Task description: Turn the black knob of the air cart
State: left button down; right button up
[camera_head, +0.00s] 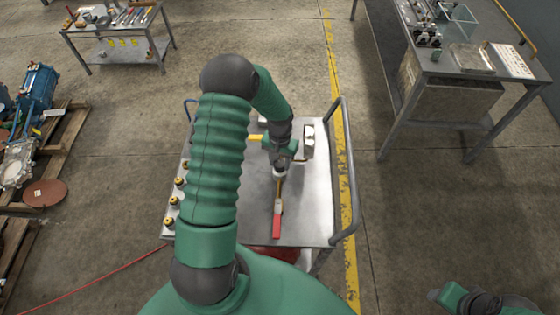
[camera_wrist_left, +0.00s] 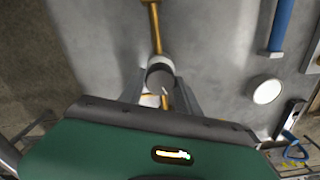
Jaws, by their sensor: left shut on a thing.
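The air cart (camera_head: 310,215) stands in front of me, a metal-topped trolley. My left gripper (camera_head: 279,172) reaches down over the middle of its top. In the left wrist view the black knob (camera_wrist_left: 160,76), a round dark cap with a pale collar, sits on a brass pipe (camera_wrist_left: 155,25). My left gripper (camera_wrist_left: 163,92) is shut on the knob, one finger on each side. In the head view the gripper mostly hides the knob. My right gripper (camera_head: 437,296) is at the lower right, away from the cart; its jaws are too unclear to tell.
A red-handled lever (camera_head: 277,225) lies in front of my left gripper. Several brass fittings (camera_head: 174,201) line the cart's left edge, and a grey handrail (camera_head: 349,185) runs along the right. A workbench (camera_head: 470,72) stands at upper right. Open floor lies between.

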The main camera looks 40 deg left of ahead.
aim_at(280, 162)
pick_arm(q)
jog(key=c, duration=0.9)
grip_release()
jog(key=shift+o, duration=0.2)
notch_tip(280, 162, up, 17)
jog(key=b, duration=0.1)
jog(key=shift+f, duration=0.15)
jog(key=shift+a, duration=0.1)
